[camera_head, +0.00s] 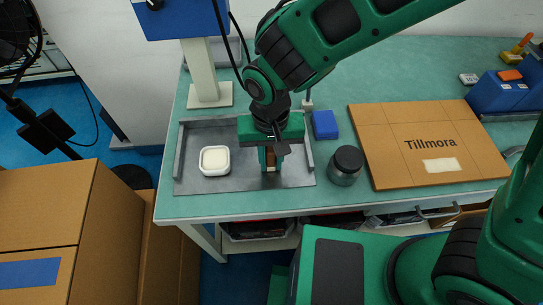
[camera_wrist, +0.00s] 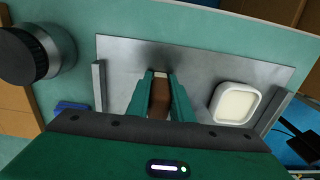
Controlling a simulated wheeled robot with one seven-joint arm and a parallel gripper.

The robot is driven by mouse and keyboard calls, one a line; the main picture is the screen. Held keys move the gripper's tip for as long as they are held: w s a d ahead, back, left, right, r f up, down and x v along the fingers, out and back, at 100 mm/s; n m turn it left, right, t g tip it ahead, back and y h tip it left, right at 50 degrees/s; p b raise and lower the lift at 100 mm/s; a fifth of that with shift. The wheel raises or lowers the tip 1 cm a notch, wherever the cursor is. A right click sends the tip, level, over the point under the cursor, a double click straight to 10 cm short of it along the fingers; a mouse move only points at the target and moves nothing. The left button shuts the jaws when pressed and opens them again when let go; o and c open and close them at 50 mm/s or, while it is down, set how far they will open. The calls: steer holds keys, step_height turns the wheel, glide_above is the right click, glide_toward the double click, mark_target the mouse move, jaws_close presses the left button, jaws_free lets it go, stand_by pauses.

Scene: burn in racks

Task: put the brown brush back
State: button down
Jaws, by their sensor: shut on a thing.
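The brown brush (camera_wrist: 159,98) is between the green fingers of my gripper (camera_wrist: 160,90), which is shut on it. In the head view the brush (camera_head: 270,160) shows as a small brown and pale piece under my gripper (camera_head: 270,158). The gripper points down over the grey metal tray (camera_head: 240,181) on the bench. The brush's pale end points to the tray; I cannot tell whether it touches. Most of the brush is hidden by the fingers and the gripper body.
A white square dish (camera_head: 215,161) sits on the tray left of my gripper. A blue block (camera_head: 325,125), a dark-lidded jar (camera_head: 346,165) and a flat Tillmora carton (camera_head: 420,145) lie to the right. A pale post (camera_head: 202,75) stands behind the tray.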

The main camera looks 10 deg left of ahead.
steer(key=shift+f, duration=0.1)
steer(key=c, duration=1.6)
jaws_free()
step_height(320, 180, up, 12)
steer(key=shift+r, duration=0.15)
